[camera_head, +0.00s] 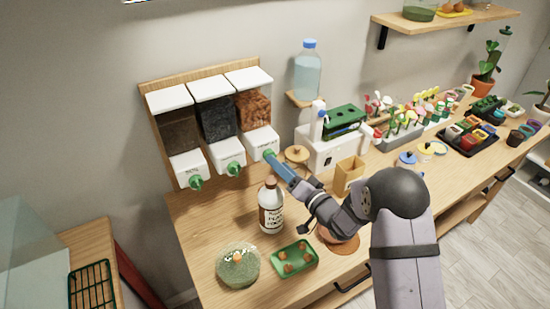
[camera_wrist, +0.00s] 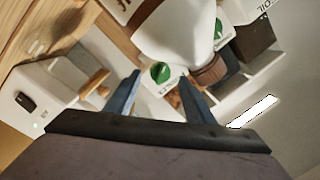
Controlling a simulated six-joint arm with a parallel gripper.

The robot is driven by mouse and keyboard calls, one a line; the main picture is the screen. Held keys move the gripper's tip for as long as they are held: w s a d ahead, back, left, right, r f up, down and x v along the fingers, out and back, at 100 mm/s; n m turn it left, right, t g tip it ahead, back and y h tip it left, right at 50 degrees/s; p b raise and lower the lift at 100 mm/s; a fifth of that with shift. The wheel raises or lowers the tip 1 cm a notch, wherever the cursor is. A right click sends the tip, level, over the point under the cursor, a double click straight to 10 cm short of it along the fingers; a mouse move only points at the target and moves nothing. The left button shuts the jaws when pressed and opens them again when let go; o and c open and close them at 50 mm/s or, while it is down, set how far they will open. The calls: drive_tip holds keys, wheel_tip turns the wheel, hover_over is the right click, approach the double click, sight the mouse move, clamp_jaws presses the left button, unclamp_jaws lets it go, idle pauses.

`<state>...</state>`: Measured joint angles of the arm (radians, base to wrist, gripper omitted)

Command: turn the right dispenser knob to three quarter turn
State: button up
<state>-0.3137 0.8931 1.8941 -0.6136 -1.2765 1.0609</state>
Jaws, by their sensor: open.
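The dispenser on the wall has three bins with white lids and white fronts. Each front has a green knob. The right dispenser knob (camera_head: 268,153), below the bin of brown bark, is partly hidden by my gripper (camera_head: 274,160) in the head view. In the wrist view, a green knob (camera_wrist: 160,72) on a white front shows between the two blue fingertips of my gripper (camera_wrist: 160,76). The fingers are apart, with a gap on each side of this knob. I cannot read the knob's angle.
The middle knob (camera_head: 233,169) and left knob (camera_head: 196,183) are close by on the left. A white bottle (camera_head: 271,212) stands on the table below my gripper. A white machine (camera_head: 325,150) and a wooden box (camera_head: 349,177) stand to the right.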

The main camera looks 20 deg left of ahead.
drive_tip(key=shift+p+x, duration=0.45)
drive_tip(key=shift+x, duration=1.1)
drive_tip(key=c, duration=1.1)
drive_tip(key=shift+o, duration=0.2)
